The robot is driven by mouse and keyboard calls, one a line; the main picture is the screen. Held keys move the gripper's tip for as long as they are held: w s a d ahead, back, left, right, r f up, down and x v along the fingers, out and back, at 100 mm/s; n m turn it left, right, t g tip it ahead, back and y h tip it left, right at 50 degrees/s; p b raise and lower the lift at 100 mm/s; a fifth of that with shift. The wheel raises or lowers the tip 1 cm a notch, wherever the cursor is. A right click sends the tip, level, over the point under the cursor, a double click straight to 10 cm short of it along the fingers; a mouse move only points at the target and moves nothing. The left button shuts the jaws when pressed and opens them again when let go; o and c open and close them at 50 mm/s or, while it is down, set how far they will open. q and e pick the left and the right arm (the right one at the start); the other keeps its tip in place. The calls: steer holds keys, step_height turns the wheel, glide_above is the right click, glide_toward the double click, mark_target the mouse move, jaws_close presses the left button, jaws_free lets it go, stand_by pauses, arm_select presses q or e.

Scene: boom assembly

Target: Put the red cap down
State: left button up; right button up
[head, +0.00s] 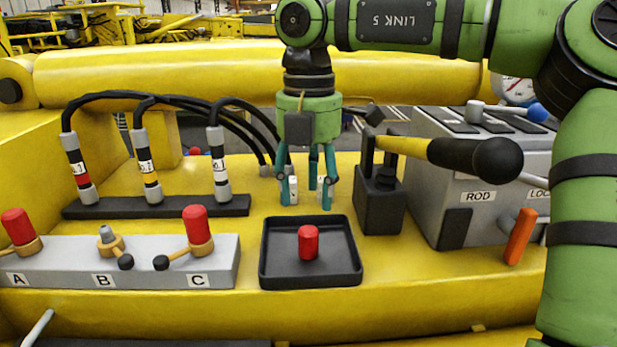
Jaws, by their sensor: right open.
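A red cap (309,242) stands upright in the black tray (310,284), near its middle. My right gripper (308,196) hangs pointing down above the back of the tray, with its fingers apart and nothing between them. It is clear of the cap. Two other red caps sit on the grey valve block (120,274): one at A (18,227) and one at C (196,225). The fitting at B (107,239) has no cap and shows bare metal. My left gripper is not in view.
Several black hoses with banded fittings (147,165) rise from a dark bar behind the valve block. A black-handled lever (470,158) on a dark post stands right of the gripper. A grey box (478,215) labelled ROD with an orange handle (520,237) is farther right.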

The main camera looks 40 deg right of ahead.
steer(key=shift+r, duration=1.45)
